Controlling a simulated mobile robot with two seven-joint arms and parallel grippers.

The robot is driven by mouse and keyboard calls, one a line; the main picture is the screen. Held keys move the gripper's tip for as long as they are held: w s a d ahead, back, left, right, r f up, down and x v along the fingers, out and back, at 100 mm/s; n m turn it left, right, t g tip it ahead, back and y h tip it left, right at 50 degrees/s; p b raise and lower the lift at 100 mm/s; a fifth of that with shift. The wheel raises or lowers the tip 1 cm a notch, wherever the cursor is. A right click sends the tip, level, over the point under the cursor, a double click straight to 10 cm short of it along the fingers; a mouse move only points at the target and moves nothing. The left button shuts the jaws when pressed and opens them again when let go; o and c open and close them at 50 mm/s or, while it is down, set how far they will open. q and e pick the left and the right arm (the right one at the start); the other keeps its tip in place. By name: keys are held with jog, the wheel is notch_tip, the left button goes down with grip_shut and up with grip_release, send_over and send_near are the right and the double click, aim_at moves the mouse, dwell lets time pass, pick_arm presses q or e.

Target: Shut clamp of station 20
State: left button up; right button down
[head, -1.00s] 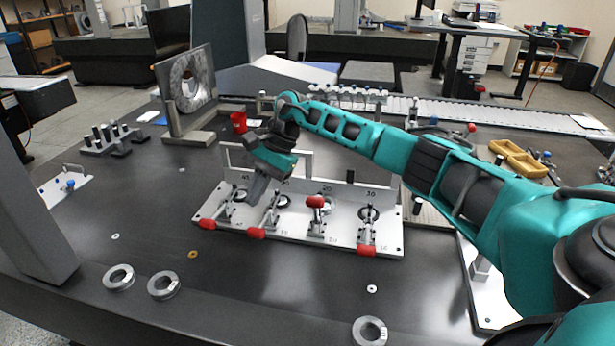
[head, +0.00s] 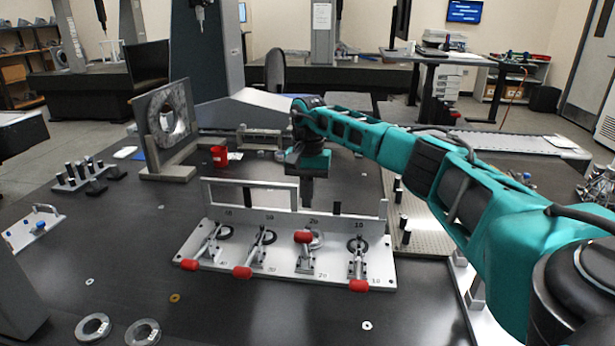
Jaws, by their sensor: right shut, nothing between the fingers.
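A silver clamp plate (head: 330,272) carries a row of toggle clamps with red handles, at stations marked 40, 30, 20 and 10 from left to right. The station 20 clamp (head: 305,258) is third from the left. Its red handle (head: 302,237) is raised, while the other red handles lie low at the plate's front edge. My right gripper (head: 307,203) points down, shut and empty, above and behind the station 20 clamp, near the upright back wall. It appears apart from the handle; the exact depth gap is unclear. My left gripper is out of view.
A silver frame handle (head: 250,183) rises behind the plate, left of my gripper. A red cup (head: 219,156) and a ring in a stand (head: 165,115) are farther back. Metal rings (head: 142,332) lie at front left. The dark table before the plate is mostly clear.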

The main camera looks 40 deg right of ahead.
aim_at(304, 243)
jog(key=s+a+f, duration=0.2)
jog(key=f, duration=0.1)
jog(key=shift+a+f, duration=0.15)
jog(key=shift+a, duration=0.1)
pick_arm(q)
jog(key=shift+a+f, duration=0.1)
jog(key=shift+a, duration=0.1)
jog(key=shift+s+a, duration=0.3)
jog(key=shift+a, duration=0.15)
pick_arm(e)
jog(key=shift+s+a+t+h, duration=0.3)
jog(key=shift+a+h, duration=0.1)
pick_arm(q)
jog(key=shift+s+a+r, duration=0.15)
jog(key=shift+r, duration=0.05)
pick_arm(e)
jog(key=shift+s+a, duration=0.15)
